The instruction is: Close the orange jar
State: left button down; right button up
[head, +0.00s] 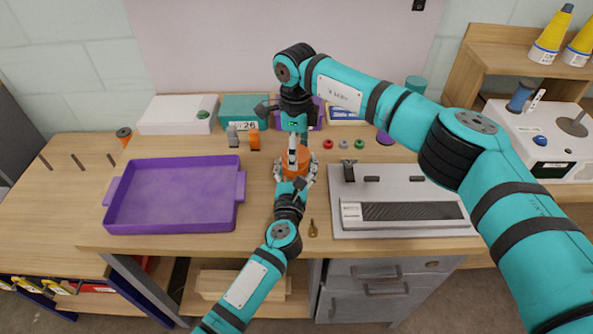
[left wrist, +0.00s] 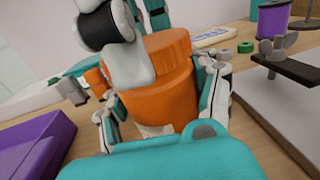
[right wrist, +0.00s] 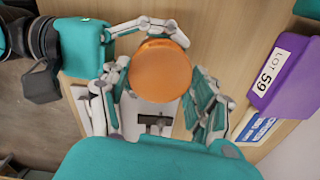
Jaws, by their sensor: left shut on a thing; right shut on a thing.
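The orange jar (left wrist: 160,105) stands upright on the workbench. Its orange lid (left wrist: 172,45) sits on top of it, and a rim line shows between them; I cannot tell whether it is screwed tight. My left gripper (head: 296,170) is shut around the jar's body, with a finger on each side. My right gripper (head: 294,143) comes from above and is shut on the lid, which shows as a round orange top in the right wrist view (right wrist: 160,71). The fingers hide parts of the jar and lid.
A purple tray (head: 112,214) is left of the jar, and a grey metal plate (head: 405,181) with a clamp is on the right. A small brass piece (head: 313,229) lies near the front edge. Boxes (head: 178,115) and small spools (head: 344,144) stand behind.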

jog(key=m, duration=2.1)
jog(key=shift+m, duration=0.4)
jog(key=o, duration=1.4)
notch_tip(320, 180, up, 12)
jog(key=shift+f, duration=0.1)
